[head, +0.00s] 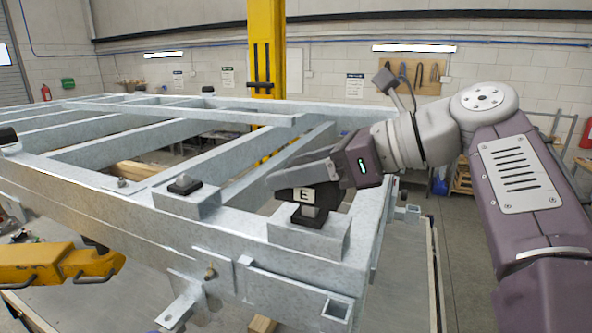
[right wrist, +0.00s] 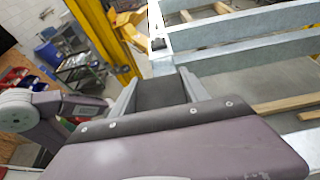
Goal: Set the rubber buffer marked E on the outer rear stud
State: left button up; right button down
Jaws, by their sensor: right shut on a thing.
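The rubber buffer marked E (head: 304,195) is a black piece with a pale label, in the head view. My right gripper (head: 298,180) is shut on it from the right. The buffer is at the near right corner of the galvanised trailer frame, over a raised block (head: 309,238). Just below it shows a grey stud on a black base (head: 309,216); I cannot tell whether the two touch. The right wrist view shows the gripper's fingers (right wrist: 163,92) with a dark surface between them. My left gripper is not in view.
A yellow piece of equipment (head: 50,265) is at the lower left. A yellow post (head: 265,60) stands behind the frame (head: 120,198). Open floor lies to the right.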

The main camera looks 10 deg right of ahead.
jog(key=shift+w, duration=0.15)
jog(key=shift+f, duration=0.15)
jog(key=shift+f+b, duration=0.2)
jog(key=shift+b, duration=0.1)
jog(key=shift+f+b, duration=0.5)
jog(key=shift+f, duration=0.15)
jog(key=shift+f+b, duration=0.4)
jog(key=shift+f, duration=0.1)
jog(key=shift+c, duration=2.4)
grip_release()
